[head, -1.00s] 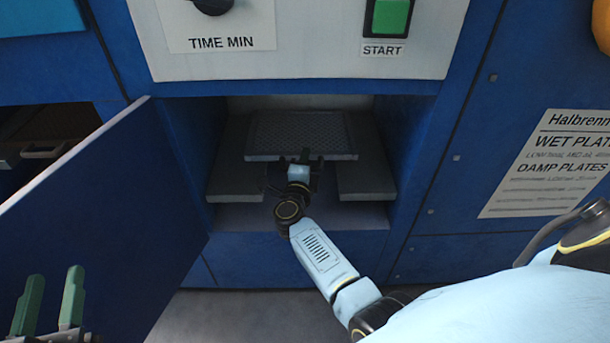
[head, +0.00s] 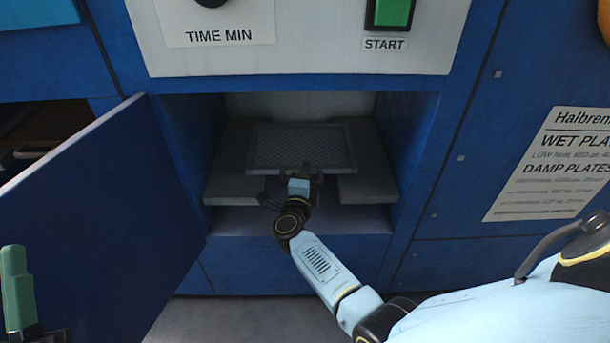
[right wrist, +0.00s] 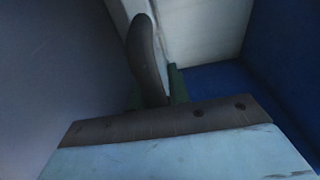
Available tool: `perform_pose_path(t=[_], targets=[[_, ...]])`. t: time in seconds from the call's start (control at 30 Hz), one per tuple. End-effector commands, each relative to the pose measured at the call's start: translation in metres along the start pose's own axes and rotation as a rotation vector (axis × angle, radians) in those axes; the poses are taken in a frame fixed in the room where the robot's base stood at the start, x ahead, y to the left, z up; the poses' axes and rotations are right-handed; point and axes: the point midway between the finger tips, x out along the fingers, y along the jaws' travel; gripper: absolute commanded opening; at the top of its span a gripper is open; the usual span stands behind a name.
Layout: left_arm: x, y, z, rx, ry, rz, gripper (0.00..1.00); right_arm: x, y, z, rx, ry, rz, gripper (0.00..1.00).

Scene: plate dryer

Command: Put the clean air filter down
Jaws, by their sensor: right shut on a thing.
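The air filter (head: 300,147), a flat grey mesh panel with a plain rim, is inside the open blue compartment. It spans the gap between two grey side ledges, the left (head: 226,180) and the right (head: 368,183). I cannot tell whether it touches them. My right gripper (head: 305,172) is shut on its front edge, at the middle. In the right wrist view a dark finger (right wrist: 148,60) stands up beside a grey surface; the grip itself is unclear there. My left gripper (head: 18,290) shows one green finger at the lower left, apart from the filter; its other finger is not visible.
An open blue door (head: 100,215) swings out at the left of the compartment. Above is a white panel (head: 300,55) with a dark knob and a green start button (head: 390,13). A label sheet (head: 555,165) is at the right.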

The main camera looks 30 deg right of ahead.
Motion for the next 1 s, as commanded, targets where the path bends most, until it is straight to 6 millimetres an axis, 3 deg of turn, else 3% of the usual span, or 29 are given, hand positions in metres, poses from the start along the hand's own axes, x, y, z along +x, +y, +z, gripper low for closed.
perform_pose_path(t=[0.17,0.2,0.33,0.77,1.0], targets=[[-0.001,0.000,-0.002,0.000,0.031,0.000,0.36,0.001,0.003,0.000,0.001,0.000,-0.003,0.00],[-0.001,0.000,-0.004,0.000,0.036,0.000,0.36,0.000,0.003,0.000,0.000,0.000,0.000,0.22],[-0.001,0.000,-0.004,0.001,0.034,0.000,0.36,0.000,0.003,0.000,0.000,0.000,0.000,0.39],[0.001,0.000,0.000,-0.001,-0.009,0.000,0.36,-0.001,-0.001,0.000,-0.001,0.000,0.001,0.40],[0.001,-0.002,0.023,0.002,-0.221,-0.007,0.36,-0.043,-0.001,0.000,-0.001,-0.001,0.004,0.40]])
